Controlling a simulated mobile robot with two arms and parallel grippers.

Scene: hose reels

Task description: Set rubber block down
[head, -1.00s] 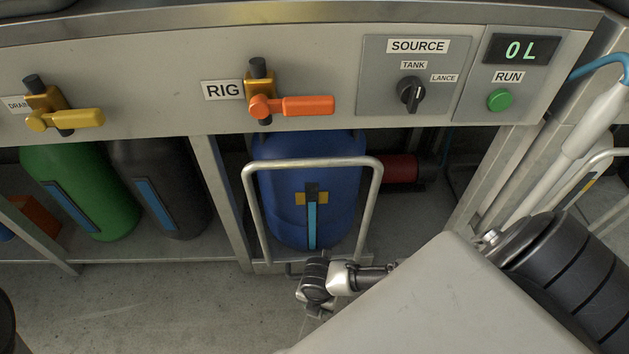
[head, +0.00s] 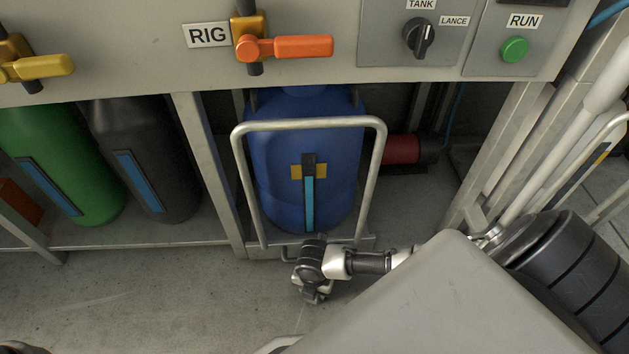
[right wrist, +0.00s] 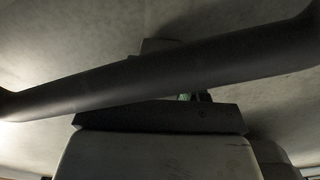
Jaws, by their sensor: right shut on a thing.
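My right gripper (head: 313,293) is low over the floor, in front of the foot of the trolley with the blue drum. It is shut, but in the head view it is small and dark, and I cannot make out the rubber block there. In the right wrist view a thick dark bar (right wrist: 150,75), bent at its ends, crosses close to the camera. Whether the block touches the floor is hidden. My left gripper is not in view.
The blue drum (head: 275,185) stands behind a metal trolley frame (head: 305,124). Green (head: 75,170) and black (head: 165,185) containers stand under the panel to the left. The orange RIG lever (head: 290,47) is above.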

